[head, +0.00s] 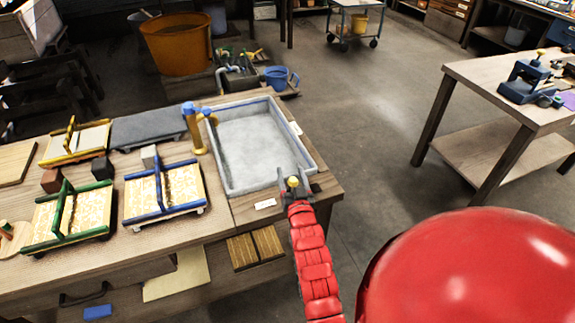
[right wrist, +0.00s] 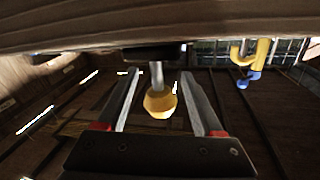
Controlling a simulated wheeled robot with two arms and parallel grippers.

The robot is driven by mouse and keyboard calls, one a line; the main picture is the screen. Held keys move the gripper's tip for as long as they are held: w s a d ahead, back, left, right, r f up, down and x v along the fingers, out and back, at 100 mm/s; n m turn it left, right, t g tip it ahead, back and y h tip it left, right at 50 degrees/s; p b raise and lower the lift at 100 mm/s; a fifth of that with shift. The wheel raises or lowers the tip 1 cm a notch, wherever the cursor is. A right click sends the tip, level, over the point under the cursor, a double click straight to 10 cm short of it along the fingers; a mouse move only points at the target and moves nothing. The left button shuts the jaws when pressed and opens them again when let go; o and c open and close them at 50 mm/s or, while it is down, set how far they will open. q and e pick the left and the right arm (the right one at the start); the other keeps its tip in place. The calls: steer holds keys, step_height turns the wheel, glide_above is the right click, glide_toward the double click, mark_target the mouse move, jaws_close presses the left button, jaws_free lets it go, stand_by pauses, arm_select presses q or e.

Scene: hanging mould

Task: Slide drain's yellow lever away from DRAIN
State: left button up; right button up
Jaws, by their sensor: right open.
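The yellow lever knob (head: 293,182) stands at the front right corner of the grey basin (head: 226,168). In the right wrist view the yellow knob (right wrist: 160,103) sits on a short metal stem. My right gripper (head: 296,190) is at the lever, with its red arm coming from below. In the wrist view my right gripper (right wrist: 160,76) is open, with one finger on each side of the knob and stem. Gaps show on both sides. A small white label (head: 265,204) lies left of the lever; its text is too small to read. My left gripper is not in view.
A blue and yellow tap (head: 192,125) stands at the basin's left. Blue-framed (head: 164,192) and green-framed (head: 68,215) moulds lie further left on the wooden bench (head: 240,212). A second table (head: 480,80) stands right, across open floor.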

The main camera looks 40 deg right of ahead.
steer(key=shift+w+d, duration=0.1)
steer(key=shift+w, duration=0.1)
steer(key=shift+s+r, duration=0.1)
steer(key=shift+s, duration=0.05)
steer(key=shift+c, duration=0.4)
jaws_close()
stand_by(0.8)
